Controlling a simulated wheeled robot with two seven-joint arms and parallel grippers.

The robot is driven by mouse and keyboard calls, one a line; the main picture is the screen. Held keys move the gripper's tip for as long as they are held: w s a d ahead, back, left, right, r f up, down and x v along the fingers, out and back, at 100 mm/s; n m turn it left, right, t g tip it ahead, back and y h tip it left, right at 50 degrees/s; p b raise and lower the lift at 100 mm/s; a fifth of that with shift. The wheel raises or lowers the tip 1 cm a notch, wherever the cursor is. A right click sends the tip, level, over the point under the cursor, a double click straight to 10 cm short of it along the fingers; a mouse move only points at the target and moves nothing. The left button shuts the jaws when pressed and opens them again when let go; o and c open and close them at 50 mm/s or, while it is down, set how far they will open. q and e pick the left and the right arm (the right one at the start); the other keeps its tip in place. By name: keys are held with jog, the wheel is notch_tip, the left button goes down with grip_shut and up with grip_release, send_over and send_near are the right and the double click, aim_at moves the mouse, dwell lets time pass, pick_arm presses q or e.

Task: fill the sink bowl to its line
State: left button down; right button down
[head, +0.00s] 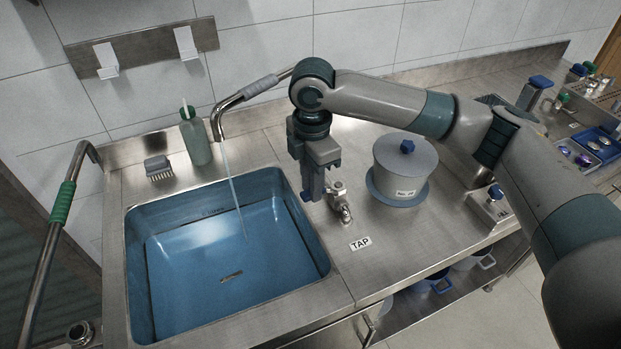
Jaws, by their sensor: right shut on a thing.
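The blue sink bowl (137,285) is set into the steel counter. A dark line with small lettering (211,211) runs along its back inner wall. A thin stream of water (232,190) falls from the spout (217,128) into the bowl. The water's surface is hard to make out; the drain slot shows on the floor. My right gripper (318,190) points down beside the bowl's right edge, shut at the metal tap (342,204), behind the TAP label (360,243). The fingers partly hide what they grip, seemingly the tap's handle. My left gripper is out of view.
A green bottle (195,138) and a brush (158,168) stand behind the bowl. A lidded grey pot (404,166) stands just right of the tap, under my right arm. A bent pipe with a green grip (63,202) rises at the left.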

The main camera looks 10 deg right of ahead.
jog(key=shift+s+d+r+n+p, duration=0.15)
jog(key=shift+s+d+n+p, duration=0.1)
jog(key=shift+s+n+p, duration=0.45)
jog(key=shift+f+n, duration=0.2)
jog(key=shift+n, duration=0.3)
jog(key=s+n+p, duration=0.1)
jog(key=d+n+p, duration=0.1)
jog(key=n, duration=0.1)
jog(key=shift+s+d+n, duration=0.25)
jog(key=shift+s+n, duration=0.05)
jog(key=shift+s, duration=0.1)
dwell(0.3)
